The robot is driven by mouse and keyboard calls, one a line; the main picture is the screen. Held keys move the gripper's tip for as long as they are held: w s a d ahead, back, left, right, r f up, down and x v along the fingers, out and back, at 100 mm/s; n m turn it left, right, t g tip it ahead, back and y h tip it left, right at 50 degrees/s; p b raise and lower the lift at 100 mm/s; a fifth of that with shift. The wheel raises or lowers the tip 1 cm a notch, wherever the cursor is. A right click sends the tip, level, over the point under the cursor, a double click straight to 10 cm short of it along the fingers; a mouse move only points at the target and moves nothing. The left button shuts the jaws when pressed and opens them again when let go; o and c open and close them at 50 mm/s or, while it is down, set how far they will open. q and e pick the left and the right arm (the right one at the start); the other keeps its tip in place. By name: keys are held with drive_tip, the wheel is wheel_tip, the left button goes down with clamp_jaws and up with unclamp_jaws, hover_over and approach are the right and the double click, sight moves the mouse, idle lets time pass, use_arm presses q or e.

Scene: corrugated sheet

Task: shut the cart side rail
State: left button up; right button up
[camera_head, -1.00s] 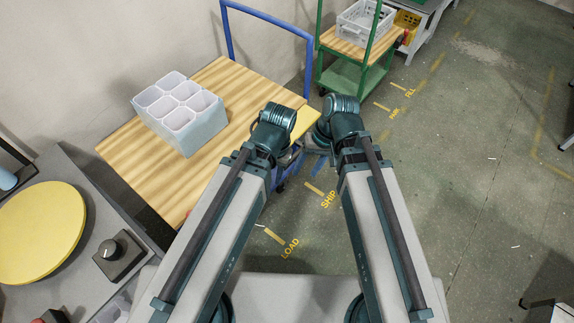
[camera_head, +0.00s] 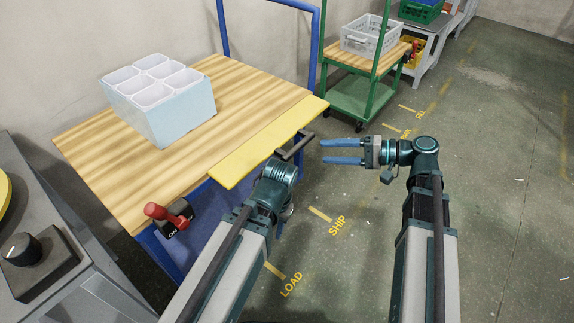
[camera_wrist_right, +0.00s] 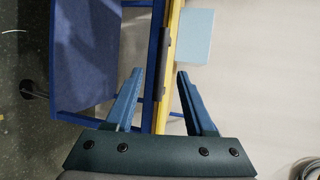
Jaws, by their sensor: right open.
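The cart's yellow side rail (camera_head: 255,147) runs along the right edge of the wooden deck in the head view and looks nearly level with it. A dark handle bar (camera_head: 296,146) sits on its outer edge. My right gripper (camera_head: 323,151) is open and empty, its blue fingers pointing left at the handle with a small gap. In the right wrist view the rail (camera_wrist_right: 174,25) shows edge-on, with the dark handle (camera_wrist_right: 162,65) lined up between the open fingertips (camera_wrist_right: 160,74). My left wrist is just in front of the rail; its gripper fingers are hidden.
A pale blue crate with several compartments (camera_head: 165,112) stands on the cart's wooden deck (camera_head: 110,150). A red-knobbed latch (camera_head: 168,216) is at the near corner. A grey bench (camera_head: 60,255) is at left. A green cart (camera_head: 355,98) stands behind. Floor at right is clear.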

sight(283, 138)
use_arm(q)
wheel_tip(283, 138, down, 4)
drive_tip(key=b, duration=0.2)
drive_tip(key=shift+r+b, duration=0.1)
drive_tip(key=shift+b, duration=0.25)
use_arm(e)
drive_tip(key=w+x, duration=0.1)
drive_tip(key=x, duration=1.1)
drive_tip(key=shift+w+a+y, duration=0.2)
drive_tip(key=shift+a+y, duration=0.05)
drive_tip(key=shift+y, duration=0.05)
drive_tip(key=shift+r, duration=0.15)
drive_tip(key=shift+c, duration=0.2)
drive_tip(key=c, duration=0.7)
drive_tip(key=shift+s, duration=0.1)
clamp_jaws()
drive_tip(key=shift+s, duration=0.1)
